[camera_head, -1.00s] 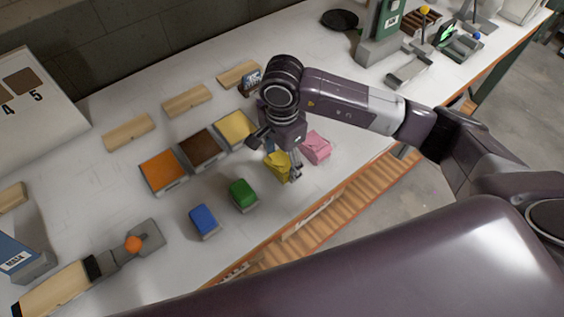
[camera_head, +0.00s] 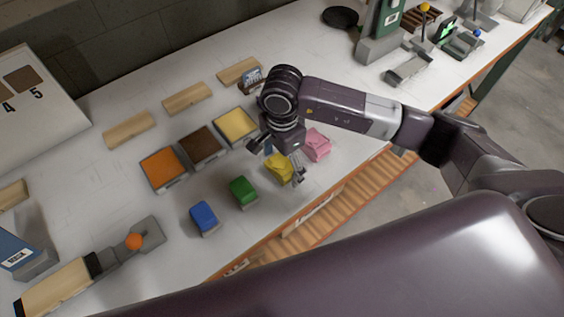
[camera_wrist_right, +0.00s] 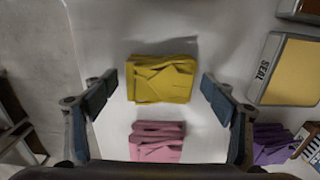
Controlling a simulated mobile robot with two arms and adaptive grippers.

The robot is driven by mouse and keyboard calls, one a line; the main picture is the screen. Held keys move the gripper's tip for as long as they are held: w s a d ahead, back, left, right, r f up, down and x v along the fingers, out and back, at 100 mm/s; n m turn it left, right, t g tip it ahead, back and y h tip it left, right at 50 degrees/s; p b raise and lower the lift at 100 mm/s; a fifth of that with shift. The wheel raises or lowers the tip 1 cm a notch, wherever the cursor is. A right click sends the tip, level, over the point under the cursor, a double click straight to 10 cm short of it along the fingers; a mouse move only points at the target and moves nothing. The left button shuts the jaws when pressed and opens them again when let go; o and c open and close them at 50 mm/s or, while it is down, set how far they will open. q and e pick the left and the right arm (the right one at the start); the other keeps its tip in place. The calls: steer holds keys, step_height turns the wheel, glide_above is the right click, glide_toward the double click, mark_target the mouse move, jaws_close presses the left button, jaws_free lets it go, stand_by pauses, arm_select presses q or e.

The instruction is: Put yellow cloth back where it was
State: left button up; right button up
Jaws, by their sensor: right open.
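The yellow cloth (camera_head: 278,168) is a folded bundle on the white table, between the green cloth (camera_head: 243,191) and the pink cloth (camera_head: 317,144). My right gripper (camera_head: 279,158) is over it. In the right wrist view, the yellow cloth (camera_wrist_right: 161,80) lies between the two spread blue-padded fingers of my right gripper (camera_wrist_right: 157,96), with a gap on both sides. The gripper is open and empty. The pink cloth (camera_wrist_right: 157,141) lies just below the yellow one there. My left gripper is out of view.
A blue cloth (camera_head: 204,218) lies past the green one. Orange (camera_head: 162,170), brown (camera_head: 201,146) and yellow (camera_head: 236,126) pads stand behind the cloths, with wooden blocks (camera_head: 187,97) farther back. A purple cloth (camera_wrist_right: 273,143) shows in the wrist view. The table's front edge (camera_head: 283,232) is close.

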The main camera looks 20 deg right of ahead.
mark_target(282, 165)
steer(key=shift+r, duration=0.1)
steer(key=shift+r+p, duration=0.2)
steer(key=shift+p, duration=0.15)
step_height(282, 165, up, 12)
steer(key=b, duration=0.4)
steer(key=shift+f+b, duration=0.15)
steer(key=shift+b, duration=0.2)
